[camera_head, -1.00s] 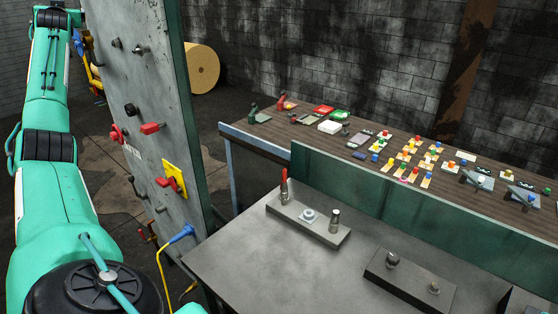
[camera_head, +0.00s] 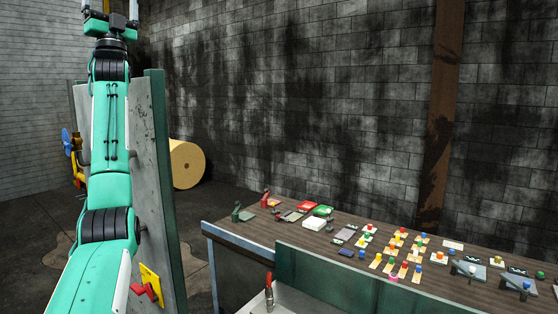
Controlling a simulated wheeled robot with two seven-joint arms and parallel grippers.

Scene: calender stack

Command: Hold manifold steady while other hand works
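My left arm rises along the left side in front of an upright grey panel (camera_head: 151,190) with a green edge. My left gripper (camera_head: 120,8) is at the top edge of the picture, above the panel's top. Its two fingers stand apart where they show, but their tips are cut off by the frame, so I cannot tell whether anything is between them. A yellow plate (camera_head: 150,277) with a red handle (camera_head: 146,291) is on the panel's face. I cannot pick out a manifold for certain. My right gripper is out of view.
A red-handled fitting (camera_head: 269,291) shows at the bottom. A tan roll (camera_head: 187,165) lies behind the panel.

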